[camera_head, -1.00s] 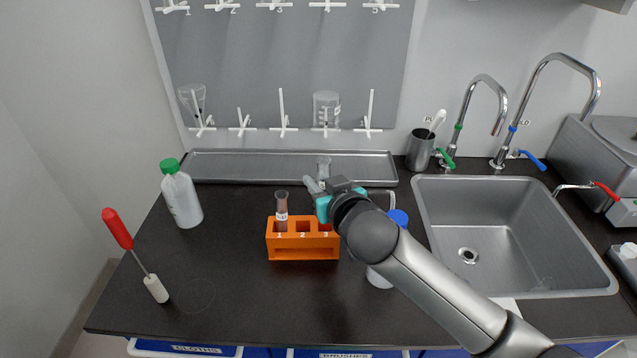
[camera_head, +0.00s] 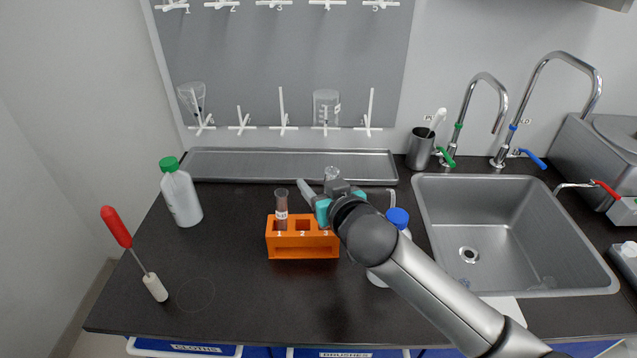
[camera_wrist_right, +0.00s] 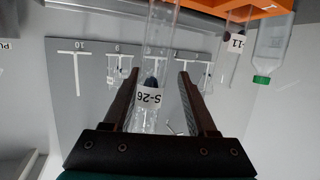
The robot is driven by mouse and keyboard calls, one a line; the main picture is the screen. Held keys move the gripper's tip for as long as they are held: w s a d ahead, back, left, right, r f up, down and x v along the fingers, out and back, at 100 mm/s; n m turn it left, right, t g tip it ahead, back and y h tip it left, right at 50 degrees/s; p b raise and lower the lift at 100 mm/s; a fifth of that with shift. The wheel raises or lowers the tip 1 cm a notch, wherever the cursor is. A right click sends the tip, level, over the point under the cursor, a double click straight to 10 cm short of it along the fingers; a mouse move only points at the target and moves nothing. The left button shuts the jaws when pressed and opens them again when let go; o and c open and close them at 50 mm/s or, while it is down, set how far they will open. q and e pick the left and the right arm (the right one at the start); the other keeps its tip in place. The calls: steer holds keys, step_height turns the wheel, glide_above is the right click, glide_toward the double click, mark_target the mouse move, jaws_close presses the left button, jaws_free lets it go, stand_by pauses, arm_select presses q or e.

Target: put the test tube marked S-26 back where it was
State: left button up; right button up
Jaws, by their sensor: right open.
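The clear test tube marked S-26 (camera_wrist_right: 150,97) stands between the two fingers of my right gripper (camera_wrist_right: 157,74) in the right wrist view, which is upside down. The fingers are spread, with a gap on both sides of the tube. In the head view my right gripper (camera_head: 325,188) is at the right end of the orange rack (camera_head: 303,251), and the tube's mouth (camera_head: 331,173) shows above it. The tube's lower part is hidden by the gripper there, so how it sits in the rack cannot be seen. My left gripper is not in view.
Another labelled tube (camera_head: 281,210) stands in the rack's left hole; the middle hole looks empty. A blue-capped bottle (camera_head: 398,218) is partly behind my arm. A green-capped bottle (camera_head: 181,196), a red-handled brush (camera_head: 118,229), a grey tray (camera_head: 240,165) and a sink (camera_head: 465,230) surround it.

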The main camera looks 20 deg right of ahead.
steer(key=shift+r, duration=0.3)
steer(key=p+v, duration=0.2)
steer(key=v, duration=1)
steer(key=shift+r, duration=0.4)
